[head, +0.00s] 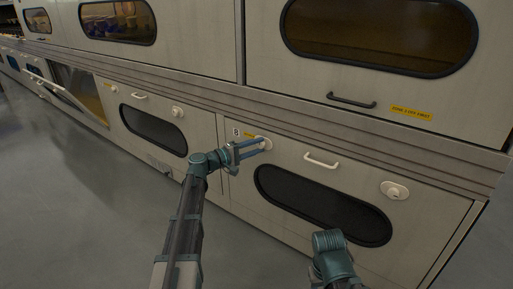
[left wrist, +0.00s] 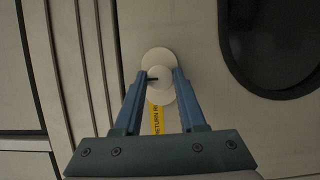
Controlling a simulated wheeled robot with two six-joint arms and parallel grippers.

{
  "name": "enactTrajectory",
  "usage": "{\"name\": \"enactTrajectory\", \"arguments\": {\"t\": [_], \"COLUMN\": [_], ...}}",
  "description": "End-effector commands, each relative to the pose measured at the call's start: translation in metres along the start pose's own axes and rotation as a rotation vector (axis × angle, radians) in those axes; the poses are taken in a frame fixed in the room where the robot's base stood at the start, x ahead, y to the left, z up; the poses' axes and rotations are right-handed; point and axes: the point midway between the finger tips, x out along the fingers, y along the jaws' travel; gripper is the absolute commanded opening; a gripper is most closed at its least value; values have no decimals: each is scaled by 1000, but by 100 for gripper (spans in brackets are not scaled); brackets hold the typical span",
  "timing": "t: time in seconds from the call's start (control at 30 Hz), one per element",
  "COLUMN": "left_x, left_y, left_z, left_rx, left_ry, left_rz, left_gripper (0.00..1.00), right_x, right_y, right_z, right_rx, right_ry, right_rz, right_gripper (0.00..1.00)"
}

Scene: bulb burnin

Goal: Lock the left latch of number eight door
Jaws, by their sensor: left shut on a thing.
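The number eight door (head: 300,173) is the lower cream door with a dark oval window, and it looks closed. Its "8" mark (head: 236,132) is at its upper left. My left gripper (head: 262,146) is at the door's left latch (head: 266,141), a round cream knob on a disc. In the left wrist view, the fingers (left wrist: 160,80) are shut on the latch knob (left wrist: 161,84), one on each side. A small dark mark shows on the knob's left. The right latch (head: 394,190) sits untouched at the door's right. My right arm shows at lower right, but its fingers do not show.
A pale handle (head: 321,161) stands out between the latches. Yellow tape (left wrist: 157,118) lies beside the left latch. Farther left, a lower door (head: 80,90) hangs open. A dark handle (head: 351,100) is on the door above. The grey floor (head: 95,190) is clear.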

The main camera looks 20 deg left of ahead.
Motion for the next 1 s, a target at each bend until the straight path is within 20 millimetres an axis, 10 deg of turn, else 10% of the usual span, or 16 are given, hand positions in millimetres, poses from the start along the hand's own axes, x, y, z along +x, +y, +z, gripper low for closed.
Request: {"name": "enactTrajectory", "arguments": {"t": [0.17, 0.2, 0.37, 0.73, 1.0], "left_x": [0, 0, 0, -5, -54], "left_y": [0, 0, 0, 0, 0], "left_z": [0, 0, 0, 0, 1], "left_rx": [-2, -2, -1, 0, 0], "left_ry": [2, 2, 2, 2, 5], "left_rz": [-1, -1, -1, 0, 0], "left_gripper": [0, 42, 70, 70, 70], "right_x": [0, 0, 0, 0, 0], "right_y": [0, 0, 0, 0, 0], "right_z": [0, 0, 0, 0, 0], "right_rx": [0, 0, 0, 0, 0], "right_ry": [0, 0, 0, 0, 0], "right_rz": [0, 0, 0, 0, 0], "right_gripper": [50, 50, 50, 50, 50]}}
